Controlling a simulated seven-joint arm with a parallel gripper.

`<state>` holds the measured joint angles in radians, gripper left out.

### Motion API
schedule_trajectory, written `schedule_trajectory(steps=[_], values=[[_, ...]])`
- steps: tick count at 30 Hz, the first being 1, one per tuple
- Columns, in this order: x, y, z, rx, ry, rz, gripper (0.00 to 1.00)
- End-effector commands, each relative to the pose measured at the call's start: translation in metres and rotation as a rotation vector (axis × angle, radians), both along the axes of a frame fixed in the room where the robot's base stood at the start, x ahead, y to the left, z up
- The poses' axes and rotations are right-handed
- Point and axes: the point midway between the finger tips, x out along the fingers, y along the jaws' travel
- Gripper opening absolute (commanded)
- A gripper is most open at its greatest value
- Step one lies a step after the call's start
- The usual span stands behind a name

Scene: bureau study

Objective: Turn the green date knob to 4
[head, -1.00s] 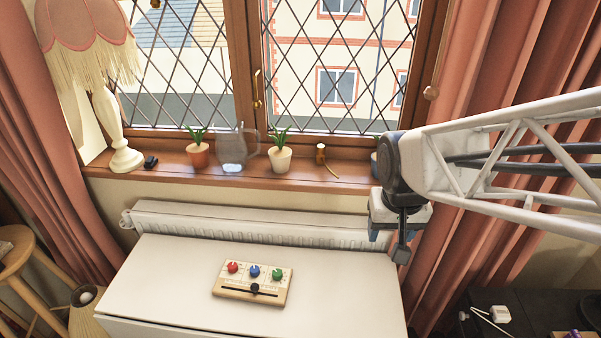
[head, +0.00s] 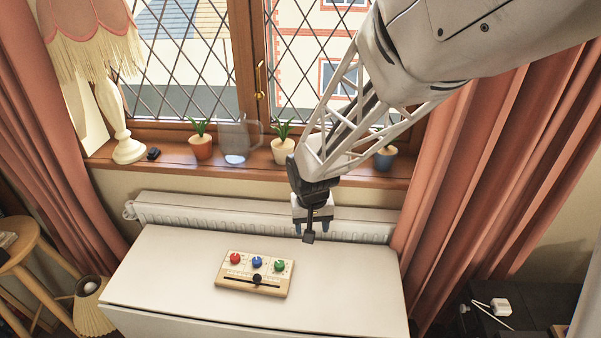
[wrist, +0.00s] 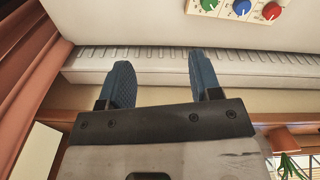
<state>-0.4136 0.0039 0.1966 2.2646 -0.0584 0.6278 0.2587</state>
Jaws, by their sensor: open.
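The green knob (head: 279,266) is the rightmost of three knobs on a small wooden board (head: 228,280) lying on the white table. A blue knob (head: 256,262) and a red knob (head: 235,258) sit to its left. In the wrist view the green knob (wrist: 208,4) is at the top edge, partly cut off. The numbers around it are too small to read. My gripper (head: 311,232) is open and empty, above and behind the board, near the radiator. In the wrist view its two blue fingers (wrist: 160,85) are apart with nothing between them.
The white table (head: 170,275) is clear around the board. A black slider knob (head: 257,279) is at the board's front. A radiator (head: 200,215) stands behind the table. Potted plants (head: 201,147) and a glass jug (head: 235,140) stand on the windowsill. A curtain (head: 470,190) hangs at right.

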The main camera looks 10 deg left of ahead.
Motion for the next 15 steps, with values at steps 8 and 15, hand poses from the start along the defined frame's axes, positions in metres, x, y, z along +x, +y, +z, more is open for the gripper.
schedule_trajectory(steps=[8,15], values=[[0.01,0.052,-0.057,-0.016,0.031,0.043,0.58],[0.013,0.085,-0.096,-0.025,0.047,0.067,0.58]])
